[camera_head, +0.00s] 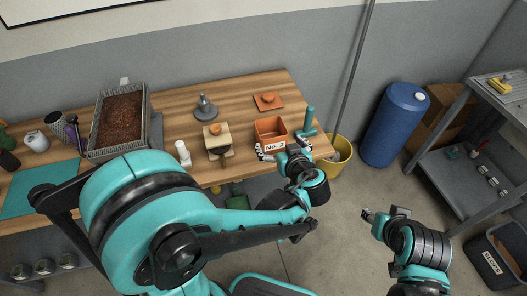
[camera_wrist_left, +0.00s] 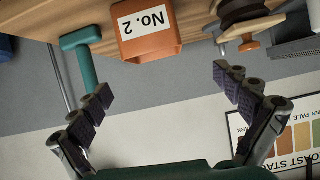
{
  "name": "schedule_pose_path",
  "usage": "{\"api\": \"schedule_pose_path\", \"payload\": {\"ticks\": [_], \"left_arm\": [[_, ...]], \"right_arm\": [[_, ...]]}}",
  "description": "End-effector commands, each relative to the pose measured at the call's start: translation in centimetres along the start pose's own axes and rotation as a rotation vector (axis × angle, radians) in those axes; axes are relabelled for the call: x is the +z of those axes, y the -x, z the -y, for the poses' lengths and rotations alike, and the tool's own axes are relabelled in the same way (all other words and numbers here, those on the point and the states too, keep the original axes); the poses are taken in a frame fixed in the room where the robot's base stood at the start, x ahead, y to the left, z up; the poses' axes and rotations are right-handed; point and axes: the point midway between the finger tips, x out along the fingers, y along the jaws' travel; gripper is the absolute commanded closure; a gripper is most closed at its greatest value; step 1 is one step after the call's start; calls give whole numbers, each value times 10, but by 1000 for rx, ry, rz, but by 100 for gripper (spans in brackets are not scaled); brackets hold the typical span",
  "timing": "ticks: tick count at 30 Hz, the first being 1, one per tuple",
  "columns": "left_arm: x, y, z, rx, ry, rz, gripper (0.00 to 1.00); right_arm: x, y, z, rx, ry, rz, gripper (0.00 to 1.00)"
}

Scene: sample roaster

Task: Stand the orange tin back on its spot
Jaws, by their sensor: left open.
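The orange tin (camera_head: 271,131) with a white "No. 2" label stands open-topped near the table's front right; it also shows inverted in the left wrist view (camera_wrist_left: 148,38). My left gripper (camera_head: 283,150) is open at the table's front edge, facing the label side. Its fingers (camera_wrist_left: 162,80) are spread wider than the tin, with nothing between them, and the tin lies beyond the tips. An orange square piece with a knob (camera_head: 268,99) lies behind the tin. I cannot tell a marked spot for the tin. My right gripper (camera_head: 369,214) is over the floor at right, its jaws unclear.
A teal T-handled tool (camera_head: 308,122) stands just right of the tin. A wooden block with an orange knob (camera_head: 216,139) and a white bottle (camera_head: 183,153) are to its left. A grey cone-shaped piece (camera_head: 205,108) stands behind. A yellow bucket (camera_head: 341,152) stands off the table's right end.

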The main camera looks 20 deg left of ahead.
Motion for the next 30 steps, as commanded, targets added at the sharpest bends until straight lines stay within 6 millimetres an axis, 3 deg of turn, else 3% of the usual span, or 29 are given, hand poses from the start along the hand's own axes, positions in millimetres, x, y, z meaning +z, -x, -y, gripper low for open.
{"api": "schedule_pose_path", "payload": {"ticks": [5,9,13,21,30], "left_arm": [[6,5,56,27,-133,211,0],[19,27,96,132,-235,376,0],[31,54,120,263,-294,461,0],[41,92,134,449,-339,476,0],[41,96,133,473,-346,470,0]], "right_arm": [[0,0,0,0,0,0,60],[0,0,0,0,0,0,60],[0,0,0,0,0,0,60],[0,0,0,0,0,0,60],[0,0,0,0,0,0,60]]}}
